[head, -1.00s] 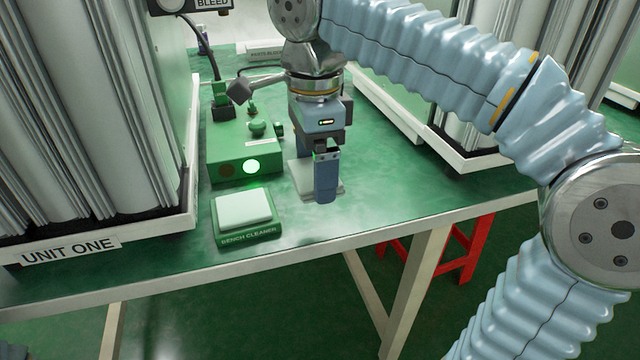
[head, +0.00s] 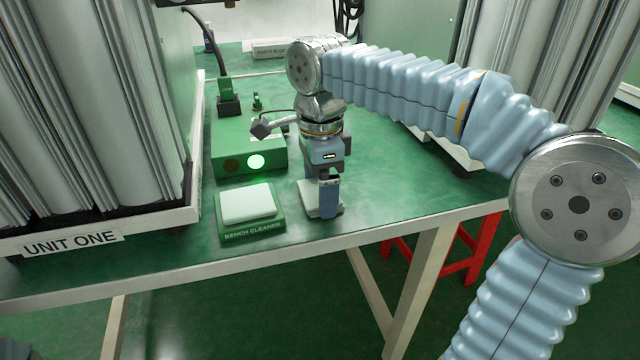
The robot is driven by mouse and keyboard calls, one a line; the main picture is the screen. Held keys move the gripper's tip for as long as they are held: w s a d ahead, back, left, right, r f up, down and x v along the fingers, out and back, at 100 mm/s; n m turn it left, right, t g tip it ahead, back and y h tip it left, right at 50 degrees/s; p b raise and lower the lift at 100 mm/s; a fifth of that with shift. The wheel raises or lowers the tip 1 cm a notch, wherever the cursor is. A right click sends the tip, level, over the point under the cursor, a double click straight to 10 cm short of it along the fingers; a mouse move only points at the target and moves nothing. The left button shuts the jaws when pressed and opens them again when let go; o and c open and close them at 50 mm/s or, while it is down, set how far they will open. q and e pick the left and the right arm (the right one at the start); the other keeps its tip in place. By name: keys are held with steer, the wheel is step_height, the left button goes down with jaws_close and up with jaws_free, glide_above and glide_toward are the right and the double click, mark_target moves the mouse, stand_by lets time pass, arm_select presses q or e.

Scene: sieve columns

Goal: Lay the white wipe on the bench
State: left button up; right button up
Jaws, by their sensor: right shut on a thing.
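My right gripper (head: 331,198) is shut on the white wipe (head: 309,188), a small pale flat piece. The wipe shows mainly at the left of the fingers, with a little at their lower end. The fingers hide the rest of it. The gripper points down, low over the green bench (head: 400,212), near the front edge. I cannot tell whether the wipe touches the bench. My left gripper is not in view.
A green holder labelled BENCH CLEANER (head: 252,233) with a white pad stands left of the gripper. A green box with a lit lamp (head: 256,162) is behind it. The UNIT ONE rack (head: 70,243) stands at left. The bench to the right is clear.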

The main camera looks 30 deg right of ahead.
steer(key=shift+f, duration=0.2)
steer(key=o, duration=0.7)
steer(key=shift+o, duration=0.2)
steer(key=shift+r, duration=0.15)
step_height(320, 180, up, 12)
steer(key=p, duration=0.2)
steer(key=shift+p, duration=0.4)
